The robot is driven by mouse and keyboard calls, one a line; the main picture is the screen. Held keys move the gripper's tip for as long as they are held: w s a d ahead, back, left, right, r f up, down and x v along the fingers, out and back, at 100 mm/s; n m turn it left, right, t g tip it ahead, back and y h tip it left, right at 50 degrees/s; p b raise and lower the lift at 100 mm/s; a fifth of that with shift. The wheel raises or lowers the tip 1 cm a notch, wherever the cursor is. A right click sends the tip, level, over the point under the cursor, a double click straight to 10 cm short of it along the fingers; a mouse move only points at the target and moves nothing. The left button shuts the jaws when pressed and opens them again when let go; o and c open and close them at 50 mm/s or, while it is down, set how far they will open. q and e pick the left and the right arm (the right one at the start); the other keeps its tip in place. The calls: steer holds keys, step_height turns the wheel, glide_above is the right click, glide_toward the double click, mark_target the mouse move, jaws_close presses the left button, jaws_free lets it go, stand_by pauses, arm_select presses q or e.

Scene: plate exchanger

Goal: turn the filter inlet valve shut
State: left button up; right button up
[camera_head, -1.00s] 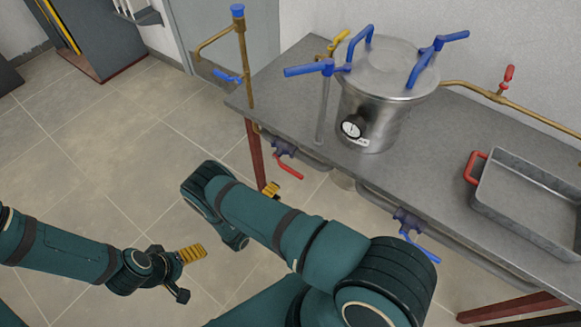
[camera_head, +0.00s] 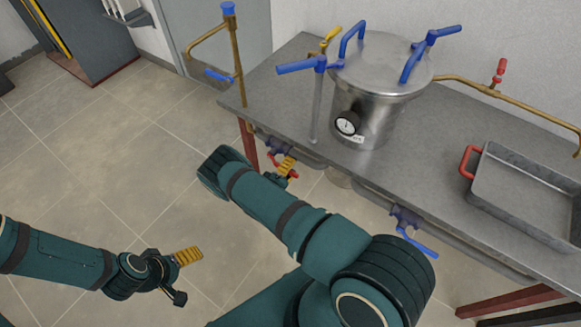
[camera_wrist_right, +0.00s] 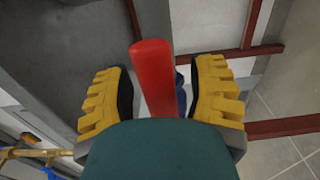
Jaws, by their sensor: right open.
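A valve with a red lever (camera_head: 293,175) hangs under the front edge of the table at its left end; no label on it can be read. My right gripper (camera_head: 286,168) is at this lever, partly hidden behind my right forearm. In the right wrist view the red lever (camera_wrist_right: 154,75) stands between the two yellow ridged fingers of my right gripper (camera_wrist_right: 160,85), with gaps on both sides. The gripper is open and not closed on it. My left gripper (camera_head: 186,262) is over the floor, away from the table; its finger spacing is unclear.
A steel pot (camera_head: 370,105) with blue handles stands on the table (camera_head: 430,170). A blue-lever valve (camera_head: 415,240) hangs under the front edge further right. A metal tray (camera_head: 530,195) lies at right. A brass standpipe (camera_head: 238,65) rises at the table's left corner. Floor at left is clear.

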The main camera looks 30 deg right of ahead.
steer(key=c, duration=0.9)
jaws_close()
steer(key=shift+f, duration=0.2)
